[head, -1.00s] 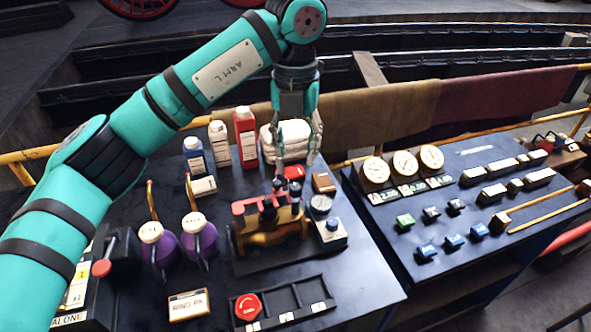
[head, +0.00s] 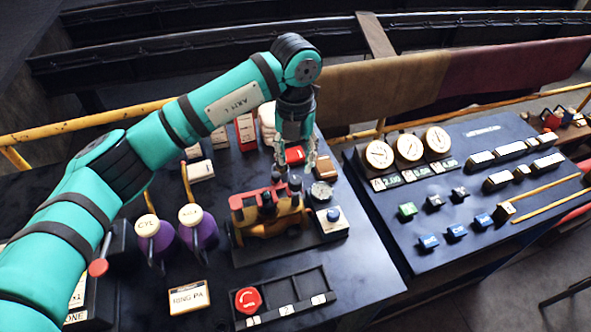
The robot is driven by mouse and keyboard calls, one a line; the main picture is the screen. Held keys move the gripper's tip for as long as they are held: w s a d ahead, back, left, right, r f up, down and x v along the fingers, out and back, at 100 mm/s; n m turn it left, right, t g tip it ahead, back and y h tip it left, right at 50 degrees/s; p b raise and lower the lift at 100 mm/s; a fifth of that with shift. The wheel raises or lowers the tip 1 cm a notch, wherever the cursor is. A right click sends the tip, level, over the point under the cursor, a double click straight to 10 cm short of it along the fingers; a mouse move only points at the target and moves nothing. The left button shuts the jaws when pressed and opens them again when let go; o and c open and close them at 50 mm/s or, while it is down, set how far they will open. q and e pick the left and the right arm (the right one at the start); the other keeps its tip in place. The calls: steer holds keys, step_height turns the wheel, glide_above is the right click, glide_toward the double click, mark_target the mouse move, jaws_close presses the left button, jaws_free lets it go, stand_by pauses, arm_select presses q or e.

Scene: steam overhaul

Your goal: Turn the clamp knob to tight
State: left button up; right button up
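A yellow and red model engine (head: 270,222) sits on a dark plate at the middle of the near table. Small dark knobs stand on and beside its top; the one at its right end (head: 295,184) may be the clamp knob, but I cannot tell for sure. Whether a finger touches the knob is unclear. A white box with a blue knob (head: 333,215) stands right of the engine, with a round gauge (head: 320,191) behind it. My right gripper is out of view.
Two purple jugs (head: 198,230) stand left of the engine. A tray with a red knob (head: 282,297) lies in front. A red block (head: 294,155) and bottles stand behind. A second table with three gauges (head: 408,147) is at the right.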

mark_target(296, 180)
arm_select(q)
step_height(296, 180, down, 6)
steer(key=shift+r+p, duration=0.15)
steer(key=shift+p, duration=0.75)
steer(key=shift+f, duration=0.65)
jaws_close()
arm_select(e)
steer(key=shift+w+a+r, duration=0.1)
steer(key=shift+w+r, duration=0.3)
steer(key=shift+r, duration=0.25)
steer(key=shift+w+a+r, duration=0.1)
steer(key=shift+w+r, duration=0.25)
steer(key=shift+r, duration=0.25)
